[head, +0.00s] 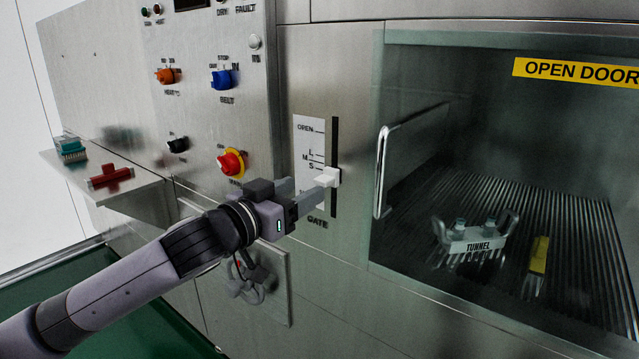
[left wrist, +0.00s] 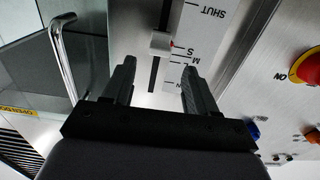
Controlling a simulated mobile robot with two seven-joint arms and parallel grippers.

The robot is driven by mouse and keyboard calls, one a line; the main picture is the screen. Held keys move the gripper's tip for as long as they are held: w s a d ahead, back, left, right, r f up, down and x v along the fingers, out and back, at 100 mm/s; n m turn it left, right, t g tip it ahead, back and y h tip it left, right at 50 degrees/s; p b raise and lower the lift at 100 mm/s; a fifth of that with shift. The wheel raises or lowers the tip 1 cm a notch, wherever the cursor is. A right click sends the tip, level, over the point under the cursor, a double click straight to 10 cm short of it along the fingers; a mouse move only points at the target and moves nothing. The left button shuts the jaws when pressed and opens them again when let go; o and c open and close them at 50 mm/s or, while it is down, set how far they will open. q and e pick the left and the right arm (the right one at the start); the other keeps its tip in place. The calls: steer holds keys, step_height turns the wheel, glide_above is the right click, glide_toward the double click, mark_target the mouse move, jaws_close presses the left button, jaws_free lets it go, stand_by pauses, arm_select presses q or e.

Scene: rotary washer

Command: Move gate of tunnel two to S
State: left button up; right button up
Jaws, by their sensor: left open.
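The gate slider is a white knob (head: 328,176) in a dark vertical slot, beside a white scale plate (head: 310,140) marked OPEN, L, M, S. In the left wrist view the picture is upside down; the white knob (left wrist: 161,42) has a small red pointer close to the S mark, slightly toward SHUT. My left gripper (head: 308,196) is open and empty, its fingertips just at the knob. In the left wrist view the knob shows just beyond the gap between the fingertips (left wrist: 158,66); contact cannot be told. The lower scale is hidden behind the gripper.
A glass door with a metal handle (head: 382,172) is close right of the slot. Left is a control panel with a red emergency knob (head: 231,162). A shelf (head: 130,187) holds a red item (head: 110,177). A rack labelled TUNNEL (head: 476,246) stands behind the glass.

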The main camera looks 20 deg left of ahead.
mark_target(319, 181)
arm_select(q)
steer(key=x, duration=0.4)
steer(key=shift+w+d+r, duration=0.1)
steer(key=shift+w, duration=0.1)
steer(key=shift+w+d+p, duration=0.2)
steer(key=shift+w+p, duration=0.15)
steer(key=shift+w, duration=0.3)
